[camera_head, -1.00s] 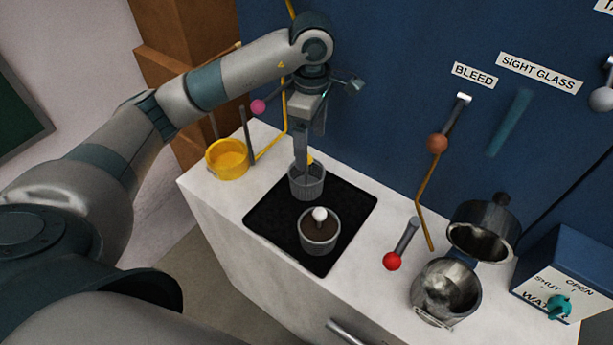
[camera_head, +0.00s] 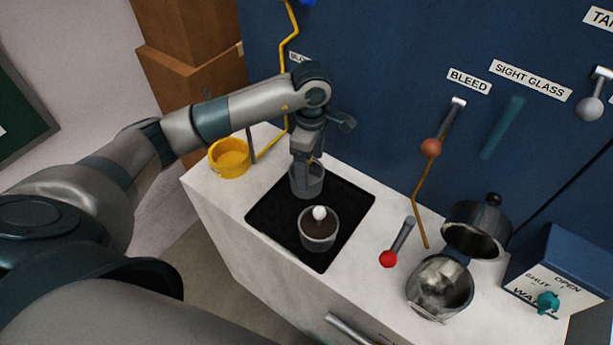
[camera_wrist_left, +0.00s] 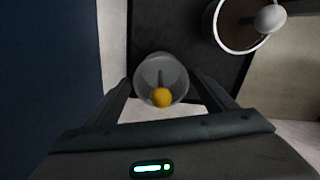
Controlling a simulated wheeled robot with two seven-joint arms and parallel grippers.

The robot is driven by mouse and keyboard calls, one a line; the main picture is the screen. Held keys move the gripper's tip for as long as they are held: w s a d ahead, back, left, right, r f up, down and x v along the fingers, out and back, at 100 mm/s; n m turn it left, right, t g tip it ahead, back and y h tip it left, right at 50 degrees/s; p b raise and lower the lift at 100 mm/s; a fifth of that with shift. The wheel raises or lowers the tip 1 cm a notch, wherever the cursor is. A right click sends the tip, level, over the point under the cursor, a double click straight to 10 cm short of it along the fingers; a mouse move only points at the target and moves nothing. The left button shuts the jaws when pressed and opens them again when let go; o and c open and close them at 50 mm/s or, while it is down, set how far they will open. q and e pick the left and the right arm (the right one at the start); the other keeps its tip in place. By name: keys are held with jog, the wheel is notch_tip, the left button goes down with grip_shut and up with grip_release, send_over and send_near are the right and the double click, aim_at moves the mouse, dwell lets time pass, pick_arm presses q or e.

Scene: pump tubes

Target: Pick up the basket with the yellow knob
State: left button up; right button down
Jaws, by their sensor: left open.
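The basket with the yellow knob (camera_head: 308,183) is a small grey cup at the back of the black mat (camera_head: 262,218). In the left wrist view the basket (camera_wrist_left: 147,76) shows its yellow knob (camera_wrist_left: 162,97) on a grey stem. My left gripper (camera_head: 305,172) is open and points down over this basket. In the left wrist view its two fingers (camera_wrist_left: 163,92) lie on either side of the basket, with nothing held. A second grey basket with a white knob (camera_head: 320,236) stands in front on the mat. My right gripper is not in view.
A yellow cup (camera_head: 229,160) stands at the counter's back left. A red-knobbed lever (camera_head: 389,258), open metal vessels (camera_head: 438,291) and a blue box with a teal valve knob (camera_head: 547,302) are on the right. The blue panel (camera_head: 375,60) rises behind.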

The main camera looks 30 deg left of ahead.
aim_at(309, 171)
pick_arm(q)
jog(key=shift+s+f+p, duration=0.1)
jog(key=shift+f+p, duration=0.4)
jog(key=shift+p, duration=0.1)
notch_tip(309, 171, down, 3)
jog(key=shift+a+r+p, duration=0.1)
jog(key=shift+a+p, duration=0.05)
jog(key=shift+p, duration=0.7)
jog(key=shift+f, duration=0.6)
jog(key=c, duration=0.9)
jog(key=shift+r, duration=0.1)
jog(key=shift+c, duration=0.2)
